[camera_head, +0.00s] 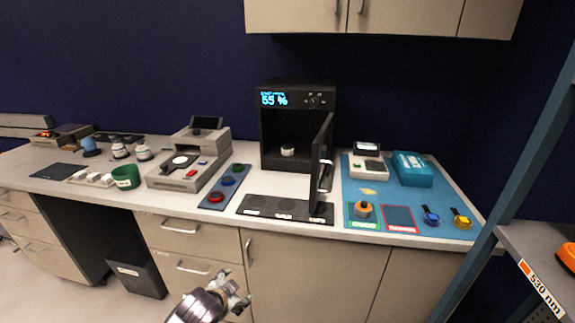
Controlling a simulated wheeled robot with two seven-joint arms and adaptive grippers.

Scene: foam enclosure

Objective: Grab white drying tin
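A small white tin (288,150) with a dark greenish marking sits inside the black drying oven (285,101). The oven door (323,160) stands open, swung out to the right, and the display reads 55 %. My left gripper (239,294) is low in front of the counter, below the worktop and well apart from the tin. Its fingers look spread and hold nothing that I can see. My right gripper is not in view.
A black strip (280,207) lies before the oven, beside a blue strip with knobs (224,188). A grey instrument (188,170) and green bowl (126,177) stand left. A blue mat (385,194) with small items lies right. A blue post (515,160) stands at the right.

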